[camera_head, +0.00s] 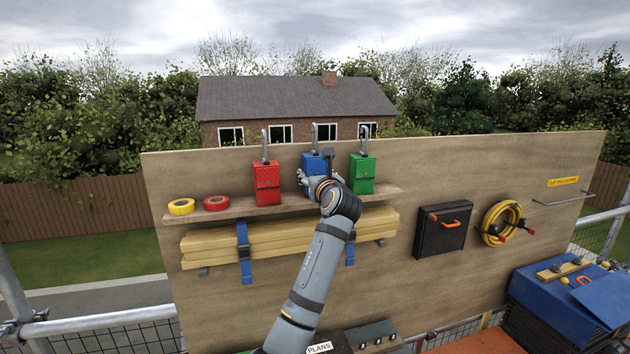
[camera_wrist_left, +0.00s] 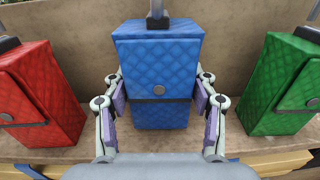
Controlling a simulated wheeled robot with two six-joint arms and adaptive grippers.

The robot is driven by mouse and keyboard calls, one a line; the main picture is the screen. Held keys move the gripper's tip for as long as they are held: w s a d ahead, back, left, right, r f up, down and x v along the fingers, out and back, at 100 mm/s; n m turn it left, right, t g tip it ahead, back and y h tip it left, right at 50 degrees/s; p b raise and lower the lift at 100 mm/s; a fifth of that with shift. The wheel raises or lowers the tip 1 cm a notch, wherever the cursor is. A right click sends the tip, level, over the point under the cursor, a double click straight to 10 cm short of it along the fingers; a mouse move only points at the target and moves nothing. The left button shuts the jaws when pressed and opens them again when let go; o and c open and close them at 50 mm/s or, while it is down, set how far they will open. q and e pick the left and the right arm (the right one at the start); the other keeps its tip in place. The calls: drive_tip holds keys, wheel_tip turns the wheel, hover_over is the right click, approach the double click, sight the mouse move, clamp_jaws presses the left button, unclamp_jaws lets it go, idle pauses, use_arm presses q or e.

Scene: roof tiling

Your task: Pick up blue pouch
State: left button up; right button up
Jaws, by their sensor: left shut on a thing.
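The blue pouch (camera_head: 311,164) stands upright on the wall shelf between a red pouch and a green pouch, with a hook at its top. My left gripper (camera_head: 312,181) is in front of it and partly covers its lower part. In the left wrist view the blue pouch (camera_wrist_left: 158,70) fills the middle. The fingers of my left gripper (camera_wrist_left: 159,108) are shut on its two sides, with purple pads against it. The pouch's base is low between the fingers. My right gripper is in neither view.
The red pouch (camera_head: 267,183) and green pouch (camera_head: 362,174) stand close on either side. Yellow tape (camera_head: 181,207) and red tape (camera_head: 216,203) lie on the shelf (camera_head: 238,211) at left. Strapped timber (camera_head: 290,238) is below. A black case (camera_head: 441,230) and yellow hose (camera_head: 502,222) hang at right.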

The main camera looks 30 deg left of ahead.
use_arm(q)
wheel_tip(320, 180, up, 16)
drive_tip(key=b, duration=0.5)
drive_tip(key=shift+r, duration=0.6)
drive_tip(key=shift+f, duration=0.1)
